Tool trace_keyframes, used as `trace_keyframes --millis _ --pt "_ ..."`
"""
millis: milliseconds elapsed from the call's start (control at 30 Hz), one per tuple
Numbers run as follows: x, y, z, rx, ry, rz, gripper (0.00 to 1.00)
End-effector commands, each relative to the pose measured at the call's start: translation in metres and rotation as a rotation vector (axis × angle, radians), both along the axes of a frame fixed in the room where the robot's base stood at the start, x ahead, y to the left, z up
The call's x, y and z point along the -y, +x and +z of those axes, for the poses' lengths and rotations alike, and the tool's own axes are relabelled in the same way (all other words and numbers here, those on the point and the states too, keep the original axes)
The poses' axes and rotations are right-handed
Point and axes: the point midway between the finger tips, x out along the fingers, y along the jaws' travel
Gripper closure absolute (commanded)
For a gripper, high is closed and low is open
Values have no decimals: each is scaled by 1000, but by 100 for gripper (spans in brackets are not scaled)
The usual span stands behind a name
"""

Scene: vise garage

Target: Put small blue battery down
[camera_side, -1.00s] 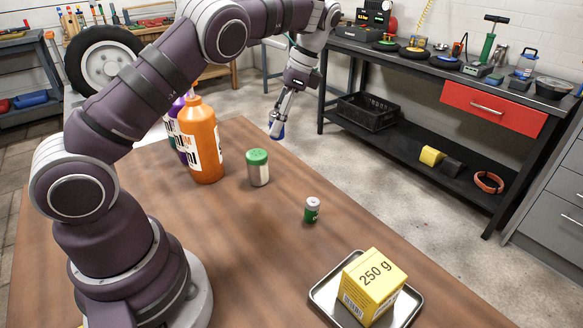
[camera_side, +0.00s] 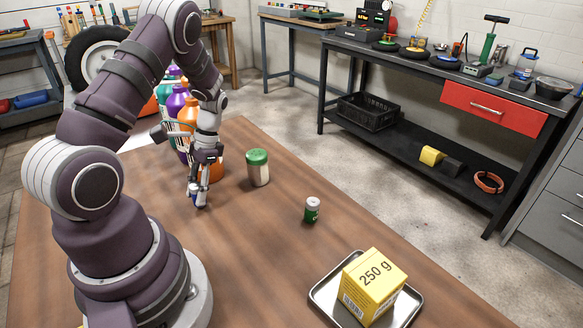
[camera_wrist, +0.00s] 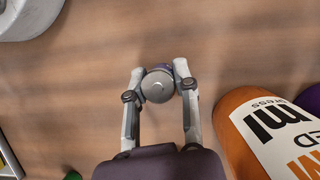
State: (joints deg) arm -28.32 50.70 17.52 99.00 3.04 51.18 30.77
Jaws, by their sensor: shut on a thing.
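The small blue battery (camera_wrist: 157,86) is between the fingertips of my gripper (camera_wrist: 158,78), which is shut on it. In the wrist view its round grey end faces the camera, with a little blue-purple at its edge. In the side view my gripper (camera_side: 198,196) points down beside the orange bottle, close to the wooden table top (camera_side: 262,235). The battery is mostly hidden there by the fingers. I cannot tell whether it touches the table.
An orange bottle (camera_side: 215,165) stands right behind my gripper, with purple (camera_side: 176,103) and teal bottles beyond. A green-lidded jar (camera_side: 258,168), a green battery (camera_side: 312,210) and a metal tray (camera_side: 325,291) with a yellow 250 g box (camera_side: 374,285) stand to the right. The table's middle is clear.

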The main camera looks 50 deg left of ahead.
Motion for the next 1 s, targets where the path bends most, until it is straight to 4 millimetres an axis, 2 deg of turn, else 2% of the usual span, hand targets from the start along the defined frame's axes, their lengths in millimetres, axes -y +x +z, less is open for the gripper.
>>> trace_keyframes --millis 367,400,567,867,1000 --pt "0 0 -7 0 0 -1 100" --pt "0 0 -7 0 0 -1 69" --pt "0 0 -7 0 0 -1 48" --pt "0 0 -6 1 0 -1 47" --pt "-2 6 7 4 2 -2 47"
